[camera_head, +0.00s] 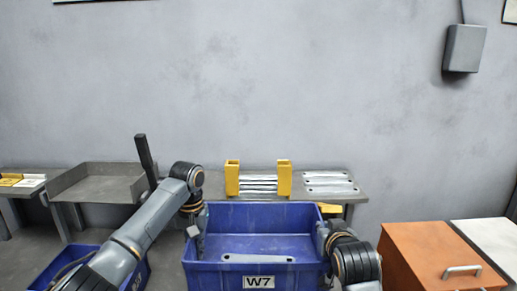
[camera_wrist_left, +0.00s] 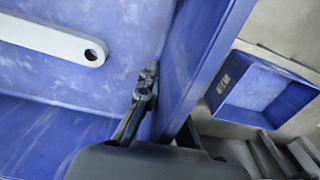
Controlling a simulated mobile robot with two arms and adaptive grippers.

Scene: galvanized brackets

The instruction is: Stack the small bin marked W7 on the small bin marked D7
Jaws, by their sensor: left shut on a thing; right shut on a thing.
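The blue bin marked W7 (camera_head: 258,215) is at the lower middle of the head view, open side up, with a grey bracket (camera_head: 258,258) inside. My left gripper (camera_head: 199,236) is shut on its left wall, one finger inside; the wrist view shows this grip (camera_wrist_left: 160,115) close up. My right gripper (camera_head: 325,236) is shut on its right wall. A second blue bin (camera_head: 141,272) is at the lower left, partly hidden behind my left arm. It also shows in the left wrist view (camera_wrist_left: 265,88), looking empty there. Its label is too small to read.
A grey table (camera_head: 345,197) behind W7 holds a yellow rack (camera_head: 232,178) with brackets and several loose brackets (camera_head: 328,182). A grey tray table (camera_head: 100,185) stands at back left. An orange box (camera_head: 430,255) with a handle is at right, beside a white surface (camera_head: 490,240).

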